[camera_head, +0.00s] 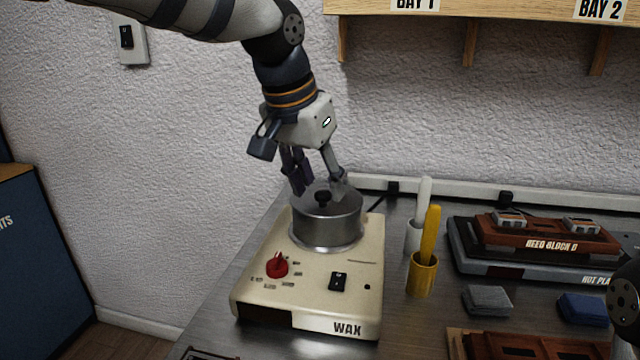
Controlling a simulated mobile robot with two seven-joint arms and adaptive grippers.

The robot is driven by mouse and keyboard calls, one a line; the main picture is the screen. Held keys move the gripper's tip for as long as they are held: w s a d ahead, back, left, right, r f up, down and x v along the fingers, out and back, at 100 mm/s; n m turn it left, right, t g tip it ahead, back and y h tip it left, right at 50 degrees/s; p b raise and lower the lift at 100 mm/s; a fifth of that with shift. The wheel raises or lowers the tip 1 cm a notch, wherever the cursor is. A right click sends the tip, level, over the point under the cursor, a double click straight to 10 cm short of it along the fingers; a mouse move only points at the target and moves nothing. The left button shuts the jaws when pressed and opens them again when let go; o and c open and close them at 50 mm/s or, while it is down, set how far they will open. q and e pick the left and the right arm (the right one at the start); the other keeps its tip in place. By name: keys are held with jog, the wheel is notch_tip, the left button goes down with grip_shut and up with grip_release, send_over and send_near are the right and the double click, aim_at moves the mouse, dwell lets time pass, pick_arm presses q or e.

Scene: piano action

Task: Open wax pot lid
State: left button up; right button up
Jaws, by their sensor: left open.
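The wax pot (326,225) is a round metal pot set in a cream heater base (310,310) labelled WAX. Its metal lid (345,204) lies on top, with a black knob (322,198) in the middle. My left gripper (319,188) points down from above with its fingers spread around the knob. One finger is to the left of the knob and the other to the right, low over the lid. Whether the fingers touch the lid I cannot tell. The right gripper is not clearly seen; only a dark part of my right arm shows at the right edge.
A yellow cup (422,275) with a yellow stick and a white cup (413,236) stand right of the heater. Further right are the reed block (540,238) on a hot plate, a grey cloth (487,299) and a blue cloth (583,309). A shelf (500,10) hangs above.

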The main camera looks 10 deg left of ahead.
pick_arm(q)
jog(key=shift+w+d+f, duration=0.1)
jog(key=shift+w+f, duration=0.15)
jog(key=shift+f, duration=0.3)
grip_shut()
